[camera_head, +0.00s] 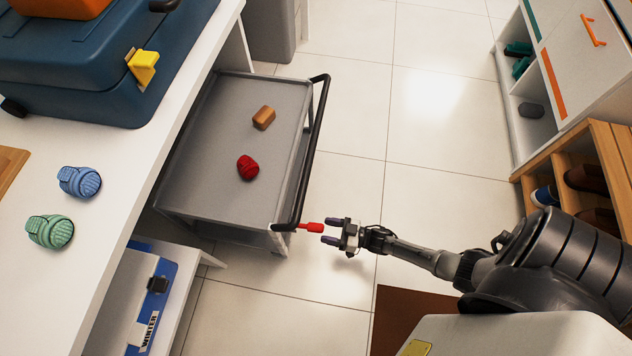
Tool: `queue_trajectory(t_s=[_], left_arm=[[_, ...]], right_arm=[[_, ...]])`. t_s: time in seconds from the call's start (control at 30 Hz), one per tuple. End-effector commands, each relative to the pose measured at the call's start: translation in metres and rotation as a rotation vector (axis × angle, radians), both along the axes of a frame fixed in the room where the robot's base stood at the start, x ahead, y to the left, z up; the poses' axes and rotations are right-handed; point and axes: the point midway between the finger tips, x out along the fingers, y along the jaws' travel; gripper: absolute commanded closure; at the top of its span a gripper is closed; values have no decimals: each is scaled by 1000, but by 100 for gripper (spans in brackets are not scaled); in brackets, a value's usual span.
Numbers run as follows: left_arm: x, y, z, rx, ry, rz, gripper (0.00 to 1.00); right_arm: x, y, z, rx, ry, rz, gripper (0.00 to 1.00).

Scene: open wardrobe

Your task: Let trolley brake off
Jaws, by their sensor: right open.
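The grey trolley (205,160) stands partly under the white table, its black handle (314,150) along its right side. A small red brake lever (311,227) sticks out to the right from the trolley's near right corner, just below the handle's lower end. My right gripper (331,230) is open, with its two dark fingertips pointing left, one above and one below the lever's outer end. I cannot tell whether they touch the lever. My left gripper is not in view.
A red item (247,167) and a brown block (263,118) lie on the trolley. The white table (110,180) holds a blue toolbox (95,70) and sandals. A wooden shoe rack (590,165) stands at the right. Tiled floor between is clear.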

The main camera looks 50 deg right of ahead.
Motion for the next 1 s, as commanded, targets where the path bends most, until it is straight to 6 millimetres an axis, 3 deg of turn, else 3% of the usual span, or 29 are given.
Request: queue_trajectory(t_s=[0.3, 0.77, 1.0], left_arm=[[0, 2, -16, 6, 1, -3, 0], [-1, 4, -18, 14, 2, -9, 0], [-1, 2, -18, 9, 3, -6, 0]], right_arm=[[32, 18, -2, 0, 0, 0, 43], [39, 22, 0, -1, 1, -1, 43], [38, 22, 0, -1, 1, -1, 64]])
